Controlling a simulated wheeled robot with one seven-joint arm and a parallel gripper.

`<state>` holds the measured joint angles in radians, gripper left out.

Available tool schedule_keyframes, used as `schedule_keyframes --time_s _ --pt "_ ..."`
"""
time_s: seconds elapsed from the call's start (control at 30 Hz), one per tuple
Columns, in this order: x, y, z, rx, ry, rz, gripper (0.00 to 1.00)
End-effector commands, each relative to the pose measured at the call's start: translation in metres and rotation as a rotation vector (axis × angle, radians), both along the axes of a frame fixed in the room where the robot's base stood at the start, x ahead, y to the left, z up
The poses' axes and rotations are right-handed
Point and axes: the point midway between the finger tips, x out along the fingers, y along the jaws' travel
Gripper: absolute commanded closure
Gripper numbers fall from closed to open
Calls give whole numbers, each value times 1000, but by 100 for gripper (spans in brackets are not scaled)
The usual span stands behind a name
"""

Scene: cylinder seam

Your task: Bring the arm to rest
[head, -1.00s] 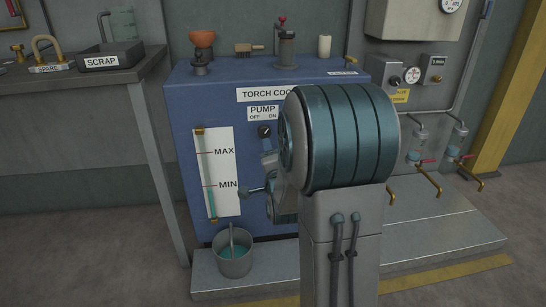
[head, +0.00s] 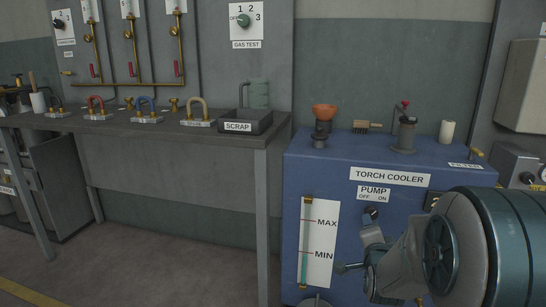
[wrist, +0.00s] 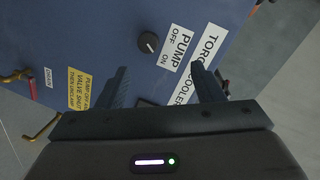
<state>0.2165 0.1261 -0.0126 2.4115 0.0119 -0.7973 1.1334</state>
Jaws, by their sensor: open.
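My arm reaches in from the lower right of the head view, in front of the blue torch cooler (head: 340,172). My gripper does not show clearly there. In the wrist view my gripper (wrist: 162,84) has its two dark fingers spread apart with nothing between them. Beyond the fingers is the cooler's blue front (wrist: 105,35), with the black pump knob (wrist: 148,42) and the pump label (wrist: 179,47). I cannot tell whether the fingers touch the front. The knob also shows in the head view (head: 371,212), just above my arm.
A workbench (head: 180,131) with a scrap tray (head: 261,124) stands left. The floor (head: 165,270) below it looks clear.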

Motion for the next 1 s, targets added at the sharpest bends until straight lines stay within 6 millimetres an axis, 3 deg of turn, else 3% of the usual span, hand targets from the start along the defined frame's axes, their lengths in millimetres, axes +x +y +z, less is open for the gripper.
schedule_keyframes --time_s 0.03,0.47,1.0 --pt "-4 6 30 -26 40 17 39" --pt "-55 52 124 -271 438 219 39" --pt "-164 99 250 -566 873 610 39"
